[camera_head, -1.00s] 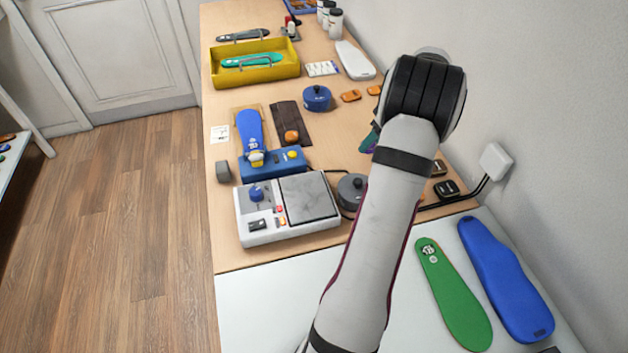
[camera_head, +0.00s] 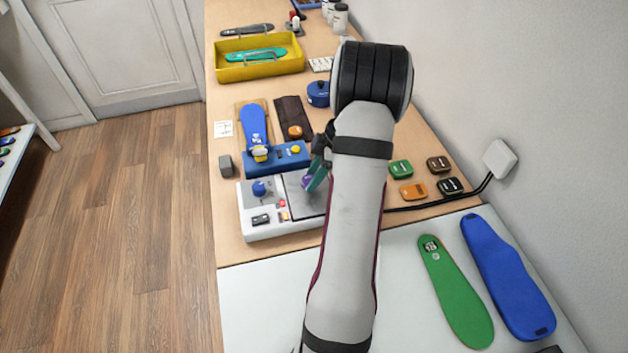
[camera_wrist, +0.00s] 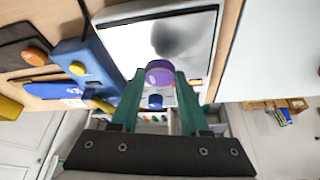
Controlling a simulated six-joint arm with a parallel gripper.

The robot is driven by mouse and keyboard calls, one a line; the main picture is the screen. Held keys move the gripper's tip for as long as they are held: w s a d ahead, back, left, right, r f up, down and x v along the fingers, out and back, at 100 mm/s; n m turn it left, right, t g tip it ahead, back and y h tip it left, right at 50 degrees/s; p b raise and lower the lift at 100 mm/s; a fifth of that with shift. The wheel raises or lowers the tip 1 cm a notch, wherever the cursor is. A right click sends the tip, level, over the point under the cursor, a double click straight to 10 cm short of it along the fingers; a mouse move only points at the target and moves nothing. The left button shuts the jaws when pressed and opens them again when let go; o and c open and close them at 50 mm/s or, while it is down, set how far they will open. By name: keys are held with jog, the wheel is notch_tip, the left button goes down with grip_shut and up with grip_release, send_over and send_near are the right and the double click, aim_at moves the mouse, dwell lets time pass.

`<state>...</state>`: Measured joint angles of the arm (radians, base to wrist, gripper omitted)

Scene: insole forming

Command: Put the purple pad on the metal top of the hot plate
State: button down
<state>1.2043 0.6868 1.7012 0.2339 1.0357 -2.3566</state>
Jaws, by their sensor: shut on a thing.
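The purple pad (camera_wrist: 160,73) is a small round disc held between the green fingertips of my gripper (camera_wrist: 159,82) in the wrist view. In the head view the pad (camera_head: 307,182) shows as a small purple patch beside my gripper (camera_head: 314,180), partly hidden. The hot plate (camera_head: 262,233) is a white box with a blue knob and a grey metal top (camera_head: 297,188). My arm covers the right part of the metal top in the head view. In the wrist view the metal top (camera_wrist: 125,42) lies beyond the pad, bright with a dark shadow. I cannot tell the height between them.
A blue press (camera_head: 285,158) with a blue insole (camera_head: 254,122) stands just behind the hot plate. Several small pads, including a green one (camera_head: 401,169) and an orange one (camera_head: 413,191), lie right of my arm. A black cable (camera_head: 425,206) runs along the table there.

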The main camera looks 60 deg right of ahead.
jog(key=shift+f, duration=1.1)
jog(key=shift+f, duration=0.1)
jog(key=shift+c, duration=2)
grip_release()
